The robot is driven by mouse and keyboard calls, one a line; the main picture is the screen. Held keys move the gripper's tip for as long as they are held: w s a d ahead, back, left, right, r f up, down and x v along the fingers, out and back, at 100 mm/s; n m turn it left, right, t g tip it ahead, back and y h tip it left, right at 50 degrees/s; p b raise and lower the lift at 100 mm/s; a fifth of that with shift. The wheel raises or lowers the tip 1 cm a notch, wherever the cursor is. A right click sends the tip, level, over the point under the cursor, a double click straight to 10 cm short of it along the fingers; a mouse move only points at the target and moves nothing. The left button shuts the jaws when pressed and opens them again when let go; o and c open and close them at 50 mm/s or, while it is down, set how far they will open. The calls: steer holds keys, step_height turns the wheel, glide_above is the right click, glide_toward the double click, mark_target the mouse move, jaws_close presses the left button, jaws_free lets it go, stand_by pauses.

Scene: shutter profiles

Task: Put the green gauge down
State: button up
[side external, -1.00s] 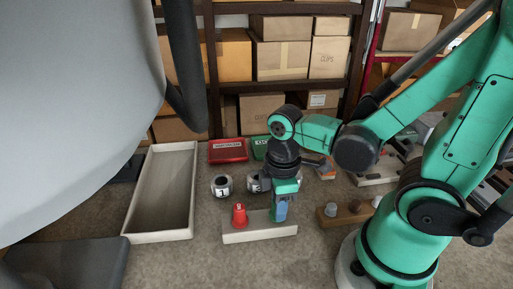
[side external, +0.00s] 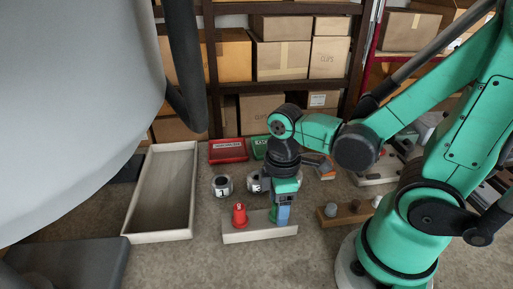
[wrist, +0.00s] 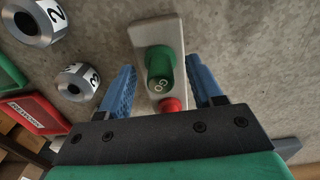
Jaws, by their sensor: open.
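The green gauge (wrist: 160,72), marked GO, stands on a pale block (wrist: 160,28) in the wrist view. My gripper (wrist: 163,86) is open, with a blue finger on each side of the gauge and a gap showing at both sides. In the side external view, my gripper (side external: 282,216) points down at the right part of the pale block (side external: 250,235), and its fingers largely hide the green gauge there. A red gauge (side external: 239,214) stands on the same block to the left; part of it also shows in the wrist view (wrist: 171,104).
Numbered grey rings (side external: 221,186) stand behind the block. A red bin (side external: 228,150) and a green bin (side external: 261,147) lie further back. A long pale tray (side external: 133,205) is at the left. A brown block with pegs (side external: 343,213) is at the right.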

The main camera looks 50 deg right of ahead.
step_height(320, 180, up, 11)
steer(key=w+d+f+m+t, duration=0.1)
steer(key=w+m+t, duration=0.5)
steer(key=m, duration=0.3)
steer(key=shift+w+f+t, duration=0.15)
steer(key=shift+f+t, duration=0.15)
steer(key=shift+t, duration=0.3)
